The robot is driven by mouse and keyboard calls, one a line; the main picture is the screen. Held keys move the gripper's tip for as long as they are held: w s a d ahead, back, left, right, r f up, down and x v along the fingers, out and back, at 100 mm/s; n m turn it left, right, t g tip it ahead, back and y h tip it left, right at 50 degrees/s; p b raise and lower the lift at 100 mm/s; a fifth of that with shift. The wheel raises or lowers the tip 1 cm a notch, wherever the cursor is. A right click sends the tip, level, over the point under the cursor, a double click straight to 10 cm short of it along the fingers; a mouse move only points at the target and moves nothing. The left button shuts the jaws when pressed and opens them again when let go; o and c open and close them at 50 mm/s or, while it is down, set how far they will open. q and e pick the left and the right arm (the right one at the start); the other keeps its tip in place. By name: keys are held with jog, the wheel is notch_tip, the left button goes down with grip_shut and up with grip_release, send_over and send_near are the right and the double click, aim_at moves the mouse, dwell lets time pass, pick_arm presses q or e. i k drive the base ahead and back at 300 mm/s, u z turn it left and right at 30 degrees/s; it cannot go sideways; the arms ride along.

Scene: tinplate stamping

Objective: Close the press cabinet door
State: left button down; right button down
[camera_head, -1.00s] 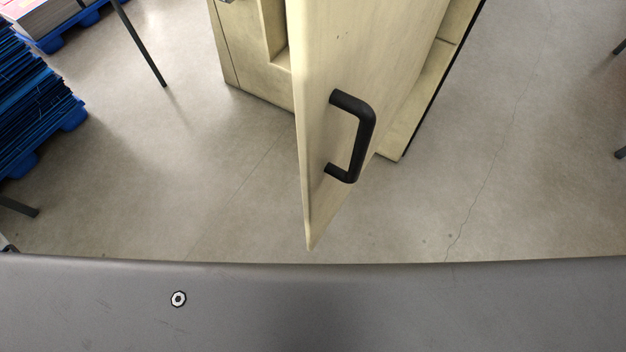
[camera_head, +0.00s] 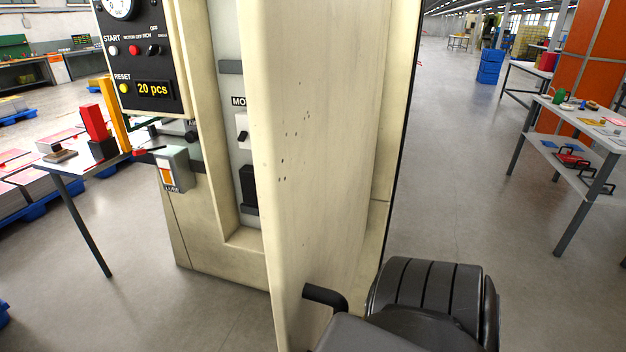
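The press cabinet door (camera_head: 322,130) is cream-coloured with a few dark specks and stands open, swung out toward me. Its edge faces me, and the open cabinet (camera_head: 222,200) shows to the left of it with switches inside. The black door handle (camera_head: 326,296) is at the bottom, on the right face of the door, partly hidden by my dark arm. That arm is at the lower right, close to the handle. No gripper fingers show, so I cannot tell whether anything touches the handle.
A control panel (camera_head: 145,55) with a dial and buttons is on the cabinet's left. A small table (camera_head: 75,165) with red blocks stands at left. A two-level table (camera_head: 590,135) stands at right. The floor (camera_head: 450,190) between the door and that table is clear.

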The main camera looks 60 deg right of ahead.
aim_at(310, 68)
jog(key=k, duration=1.05)
jog(key=z, duration=1.3)
jog(key=i, duration=0.45)
jog(key=u, duration=0.05)
